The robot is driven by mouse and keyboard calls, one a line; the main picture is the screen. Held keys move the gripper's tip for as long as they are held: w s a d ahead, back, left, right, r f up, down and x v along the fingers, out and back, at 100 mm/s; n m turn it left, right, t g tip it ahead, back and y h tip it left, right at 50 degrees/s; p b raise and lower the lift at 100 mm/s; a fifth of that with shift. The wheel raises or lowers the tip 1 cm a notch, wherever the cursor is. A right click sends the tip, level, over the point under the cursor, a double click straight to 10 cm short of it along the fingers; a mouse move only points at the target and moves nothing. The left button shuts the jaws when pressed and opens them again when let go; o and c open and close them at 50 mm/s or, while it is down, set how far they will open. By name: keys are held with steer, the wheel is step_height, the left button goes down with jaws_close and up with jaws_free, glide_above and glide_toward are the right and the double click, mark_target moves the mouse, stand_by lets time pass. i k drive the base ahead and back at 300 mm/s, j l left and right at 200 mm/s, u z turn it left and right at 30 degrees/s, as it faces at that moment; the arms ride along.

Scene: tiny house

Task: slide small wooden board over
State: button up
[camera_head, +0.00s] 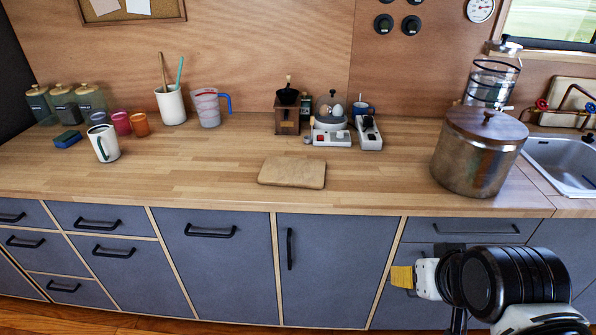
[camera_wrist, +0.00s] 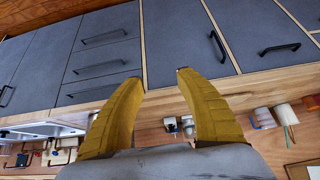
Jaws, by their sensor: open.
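The small wooden board (camera_head: 292,172) lies flat on the wooden counter (camera_head: 215,165), close to its front edge and near the middle of the head view. My gripper (camera_head: 402,277) is at the lower right of the head view, in front of the cabinet doors and below the counter edge, well apart from the board. In the wrist view my gripper (camera_wrist: 158,85) shows two yellow fingers spread wide with nothing between them. I cannot make out the board in the wrist view.
A large lidded pot (camera_head: 478,155) stands right of the board, beside the sink (camera_head: 566,165). Behind the board are a coffee grinder (camera_head: 288,115) and an egg cooker (camera_head: 331,122). A white mug (camera_head: 103,144) stands at left. Counter on both sides of the board is clear.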

mark_target(284, 171)
steer(key=i+j, duration=0.15)
steer(key=j, duration=0.2)
steer(key=i+j, duration=0.15)
steer(key=j, duration=0.25)
steer(key=i+j, duration=0.2)
steer(key=j, duration=0.15)
steer(key=i+j, duration=0.15)
steer(key=j, duration=0.25)
steer(key=i+j, duration=0.15)
steer(key=j, duration=0.2)
steer(key=i+j, duration=0.15)
steer(key=j, duration=0.25)
steer(key=i+j, duration=0.15)
steer(key=j, duration=0.2)
steer(key=z, duration=0.05)
